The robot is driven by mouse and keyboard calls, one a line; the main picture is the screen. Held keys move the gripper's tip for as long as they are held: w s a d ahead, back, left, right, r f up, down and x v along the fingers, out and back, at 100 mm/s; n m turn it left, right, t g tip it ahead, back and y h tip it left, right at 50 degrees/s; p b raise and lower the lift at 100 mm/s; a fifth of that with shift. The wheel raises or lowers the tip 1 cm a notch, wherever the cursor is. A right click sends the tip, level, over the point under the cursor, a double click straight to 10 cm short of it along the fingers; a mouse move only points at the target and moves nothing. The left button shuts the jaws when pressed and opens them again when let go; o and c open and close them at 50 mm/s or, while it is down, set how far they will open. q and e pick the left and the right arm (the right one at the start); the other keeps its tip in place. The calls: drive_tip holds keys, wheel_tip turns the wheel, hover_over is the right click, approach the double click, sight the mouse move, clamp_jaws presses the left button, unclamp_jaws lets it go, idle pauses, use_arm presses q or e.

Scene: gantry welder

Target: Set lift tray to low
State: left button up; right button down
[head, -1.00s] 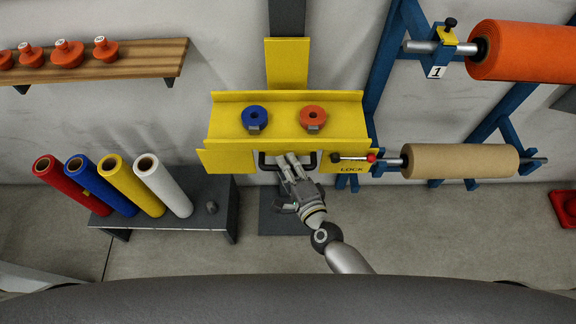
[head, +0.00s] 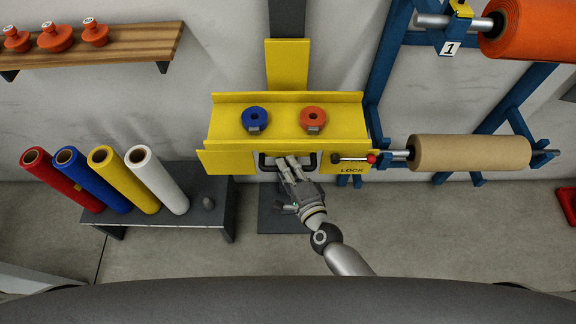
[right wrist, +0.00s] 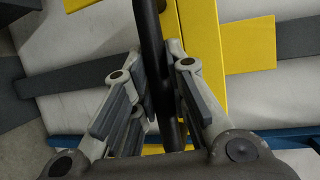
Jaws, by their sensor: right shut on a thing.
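The yellow lift tray (head: 284,122) is in the middle of the head view, on a dark vertical mast (head: 287,18). A black handle bar (head: 312,163) sticks out below its front edge. My right gripper (head: 288,164) is shut on this handle; in the right wrist view the dark bar (right wrist: 150,40) runs between the fingers (right wrist: 158,100). My left gripper is not in view.
A blue ring (head: 255,113) and an orange ring (head: 313,113) are on the tray. A grey bench (head: 220,190) with several coloured rolls stands left. A blue rack with a tan roll (head: 470,153) and an orange roll (head: 545,27) is right. A wooden shelf (head: 130,48) hangs upper left.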

wheel_tip(320, 180, down, 13)
drive_tip(key=b, duration=0.9)
drive_tip(key=shift+s+b, duration=0.25)
drive_tip(key=shift+b, duration=0.1)
drive_tip(key=c, duration=1.4)
unclamp_jaws()
drive_tip(key=shift+w+r, duration=0.1)
drive_tip(key=shift+r, duration=0.05)
drive_tip(key=v, duration=1.2)
drive_tip(key=shift+r, duration=0.1)
